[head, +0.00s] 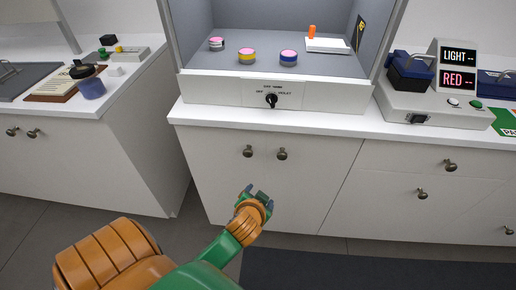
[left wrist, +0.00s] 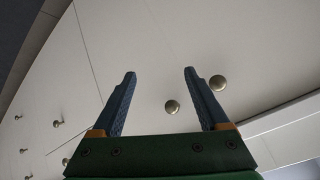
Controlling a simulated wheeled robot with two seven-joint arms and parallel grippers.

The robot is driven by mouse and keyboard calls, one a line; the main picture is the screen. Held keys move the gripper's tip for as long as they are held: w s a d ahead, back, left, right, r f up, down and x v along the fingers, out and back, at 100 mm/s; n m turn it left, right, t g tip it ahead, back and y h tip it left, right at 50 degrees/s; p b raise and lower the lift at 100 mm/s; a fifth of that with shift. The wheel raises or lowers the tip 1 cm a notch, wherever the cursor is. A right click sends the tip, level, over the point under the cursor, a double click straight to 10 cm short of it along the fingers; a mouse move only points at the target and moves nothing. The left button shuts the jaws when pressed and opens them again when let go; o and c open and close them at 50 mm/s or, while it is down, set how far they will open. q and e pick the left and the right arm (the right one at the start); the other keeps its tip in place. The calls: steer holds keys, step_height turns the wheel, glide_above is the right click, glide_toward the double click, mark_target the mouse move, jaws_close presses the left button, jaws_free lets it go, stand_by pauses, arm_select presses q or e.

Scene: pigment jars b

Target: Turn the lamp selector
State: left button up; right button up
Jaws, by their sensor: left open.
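The lamp selector (head: 271,100) is a black knob on the white front panel (head: 235,93) below the grey viewing booth. The panel has small labels; the right one reads VIOLET, and the left one seems to read OFF. The knob looks tilted, but I cannot tell exactly where it points. My left gripper (head: 258,192) is low in front of the white cabinet doors, well below the knob and apart from it. In the left wrist view its two blue fingers (left wrist: 160,72) are spread and empty, facing the cabinet front. The selector does not show there. My right gripper is out of view.
Several pink-topped jars (head: 247,56) and a white block with an orange peg (head: 312,32) stand in the booth. A display device reading LIGHT and RED (head: 459,66) is at right. Round cabinet knobs (head: 248,151) stick out near my gripper. A blue cup (head: 91,88) stands left.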

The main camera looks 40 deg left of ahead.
arm_select(q)
steer(key=shift+g+h, duration=0.6)
steer(key=s+d+f, duration=0.1)
steer(key=s+f, duration=0.2)
steer(key=shift+d, duration=0.4)
steer(key=shift+f, duration=0.1)
steer(key=s+d+f+m+g+h+p, duration=0.1)
steer(key=s+d+f+g, duration=0.1)
steer(key=s+f, duration=0.55)
steer(key=s+d+f+m+g+h+p, duration=0.15)
steer(key=s+f, duration=0.35)
steer(key=f, duration=0.6)
steer(key=s+f+g, duration=0.2)
steer(key=s+f, duration=0.3)
steer(key=s, duration=0.8)
steer(key=shift+f+n+g, duration=0.15)
steer(key=shift+n+g, duration=0.2)
steer(key=shift+h, duration=0.25)
